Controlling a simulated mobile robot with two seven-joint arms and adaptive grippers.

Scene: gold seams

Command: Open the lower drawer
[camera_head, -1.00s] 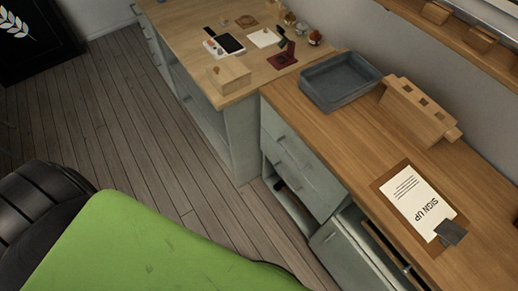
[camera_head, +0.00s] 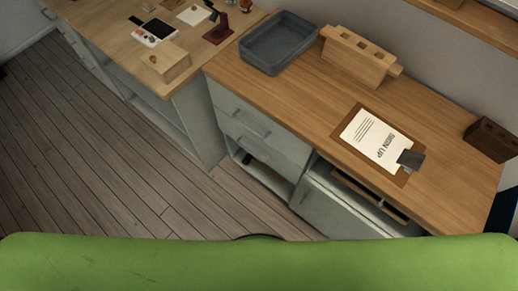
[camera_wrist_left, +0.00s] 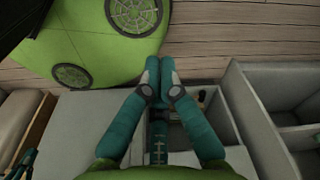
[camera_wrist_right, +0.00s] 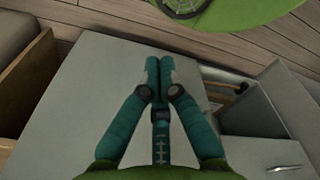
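The pale grey cabinet under the wooden counter shows two stacked drawer fronts in the head view. The upper drawer (camera_head: 232,103) and the lower drawer (camera_head: 276,152) both look shut, each with a bar handle. Neither gripper shows in the head view. In the left wrist view my left gripper (camera_wrist_left: 160,72) has its teal fingers together with nothing between them, above grey furniture and open compartments. In the right wrist view my right gripper (camera_wrist_right: 158,72) also has its fingers together and empty, over a plain grey panel. I cannot tell how far either is from the lower drawer.
An open shelf (camera_head: 243,160) lies below the drawers, and a grey cabinet door (camera_head: 335,212) is to their right. The counter bears a grey tray (camera_head: 278,44), a wooden block (camera_head: 356,58) and a sign-up clipboard (camera_head: 348,133). Wood floor (camera_head: 95,150) is clear at left.

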